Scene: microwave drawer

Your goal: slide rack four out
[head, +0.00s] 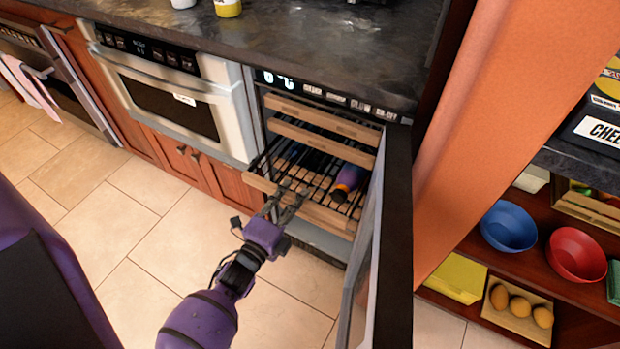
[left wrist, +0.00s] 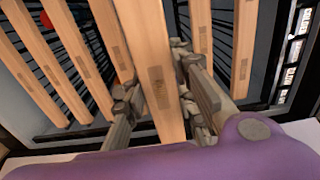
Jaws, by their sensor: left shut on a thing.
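The wine cooler (head: 268,78) is open. One lower rack sticks out toward me; its wooden front rail (head: 325,216) stands well forward of the upper racks (head: 322,117). A dark bottle with a purple and orange end (head: 347,182) lies on its dark wires. My left gripper (head: 286,202) is shut on this front rail. In the left wrist view, its fingers stand on either side of a wooden rail (left wrist: 150,55), with other rails to both sides. I cannot read any rack number. My right gripper is not in view.
The cooler's open door (head: 372,245) stands close on the right of the rack. A microwave drawer (head: 170,100) is to the left, with a dark counter (head: 290,38) above. The tiled floor (head: 130,235) in front is clear.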

